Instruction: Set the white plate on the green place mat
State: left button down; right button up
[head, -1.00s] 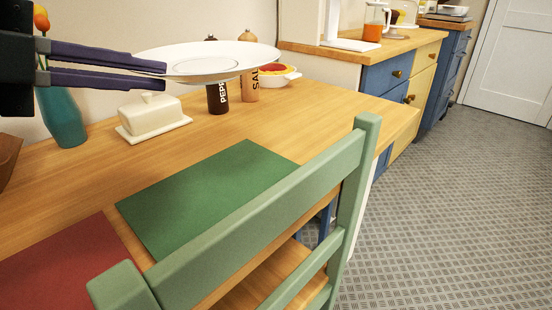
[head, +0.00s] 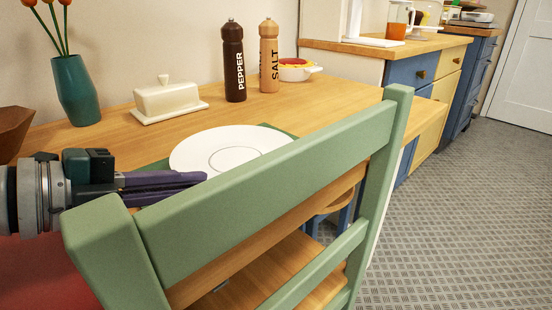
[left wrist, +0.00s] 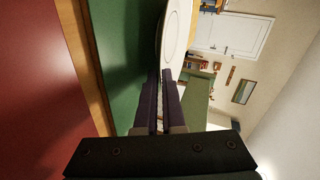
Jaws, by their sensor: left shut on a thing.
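The white plate (head: 230,146) lies roughly level over the green place mat (head: 152,168), whose far corner and left part show around it. The chair back hides the plate's near side. My left gripper (head: 198,178) reaches in from the left, low over the table, shut on the plate's near-left rim. In the left wrist view the plate (left wrist: 178,28) extends from between the fingers (left wrist: 159,74), with the green mat (left wrist: 122,45) beside it. I cannot tell whether the plate touches the mat. My right gripper is out of view.
A green chair (head: 270,185) stands close in front of the mat. A butter dish (head: 167,101), a pepper mill (head: 234,62), a salt mill (head: 269,58) and a bowl (head: 294,70) stand behind.

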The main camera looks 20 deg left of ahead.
pick_arm(q)
jog(key=c, duration=1.5)
grip_release()
jog(key=shift+f, duration=0.1)
jog(key=shift+o, duration=1)
jog(key=shift+r, duration=0.25)
jog(key=shift+s+a, duration=0.2)
jog(key=shift+s, duration=0.05)
jog(key=b+v, duration=0.2)
jog(key=v, duration=0.8)
jog(key=shift+s+a+r, duration=0.1)
jog(key=shift+s+a, duration=0.05)
jog(key=shift+s, duration=0.1)
jog(key=shift+s+a+r, duration=0.1)
jog(key=shift+s+r, duration=0.1)
jog(key=shift+s, duration=0.1)
